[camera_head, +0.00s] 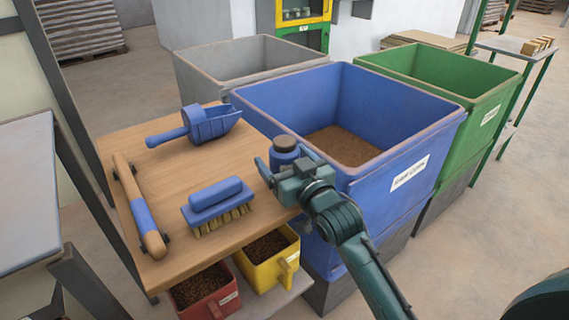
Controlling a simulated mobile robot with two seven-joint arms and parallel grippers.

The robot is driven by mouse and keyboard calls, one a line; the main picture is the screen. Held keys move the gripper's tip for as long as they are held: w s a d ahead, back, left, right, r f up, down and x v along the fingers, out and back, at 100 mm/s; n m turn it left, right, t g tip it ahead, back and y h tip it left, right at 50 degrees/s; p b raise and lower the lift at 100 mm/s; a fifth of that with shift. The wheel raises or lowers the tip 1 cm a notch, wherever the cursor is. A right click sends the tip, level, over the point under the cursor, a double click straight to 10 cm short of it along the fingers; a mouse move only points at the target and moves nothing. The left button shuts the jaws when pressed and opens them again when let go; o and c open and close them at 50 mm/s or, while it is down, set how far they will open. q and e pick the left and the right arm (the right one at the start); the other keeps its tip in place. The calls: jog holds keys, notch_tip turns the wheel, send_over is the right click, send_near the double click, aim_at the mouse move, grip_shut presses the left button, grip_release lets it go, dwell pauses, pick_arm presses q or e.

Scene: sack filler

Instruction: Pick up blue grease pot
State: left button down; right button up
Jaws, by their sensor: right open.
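The blue grease pot (284,152) stands near the right edge of the wooden table, with a dark lid on top. My right gripper (283,170) is at the pot on its near side. Its jaws are open, with one finger to the left of the pot and the other to its right. The lower part of the pot is hidden behind the gripper. I cannot tell whether the fingers touch it. My left gripper is not in view.
On the wooden table (160,180) are a blue scoop (205,124), a blue brush (217,203) and a wooden bar with a blue grip (140,208). A blue bin (400,185) stands close on the right. Yellow (272,270) and red (205,295) bins sit below.

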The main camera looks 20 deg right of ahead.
aim_at(285, 140)
jog(key=shift+c, duration=0.4)
